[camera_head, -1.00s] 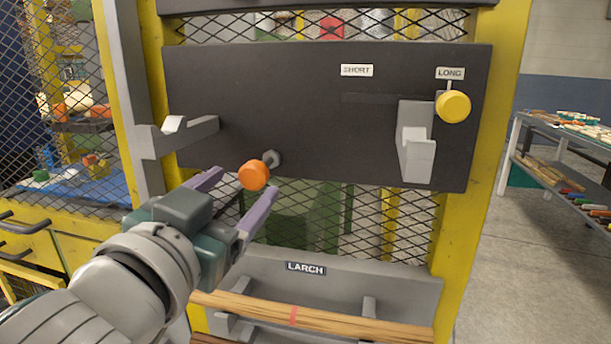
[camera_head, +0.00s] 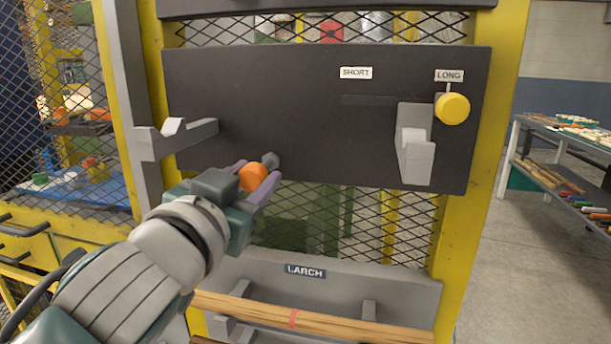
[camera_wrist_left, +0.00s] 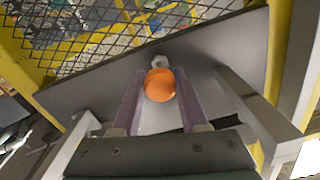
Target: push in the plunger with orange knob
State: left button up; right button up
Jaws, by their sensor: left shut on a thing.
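The orange knob (camera_head: 253,177) is on the plunger at the lower left part of the dark panel (camera_head: 300,110). A grey collar (camera_head: 270,160) sits between the knob and the panel. My left gripper (camera_head: 258,178) is at the knob, with a purple finger on each side of it, shut on it. In the left wrist view the orange knob (camera_wrist_left: 160,84) lies between the two fingers, in front of the panel. Part of the knob is hidden by the gripper in the head view. My right gripper is not in view.
A yellow knob (camera_head: 452,108) under a LONG label is at the panel's right, beside a grey hook bracket (camera_head: 415,150). Another grey bracket (camera_head: 178,138) juts out at the left, near my left arm. A LARCH rack (camera_head: 330,283) with wooden rods is below.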

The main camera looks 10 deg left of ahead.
pick_arm(q)
grip_shut()
dwell(0.9)
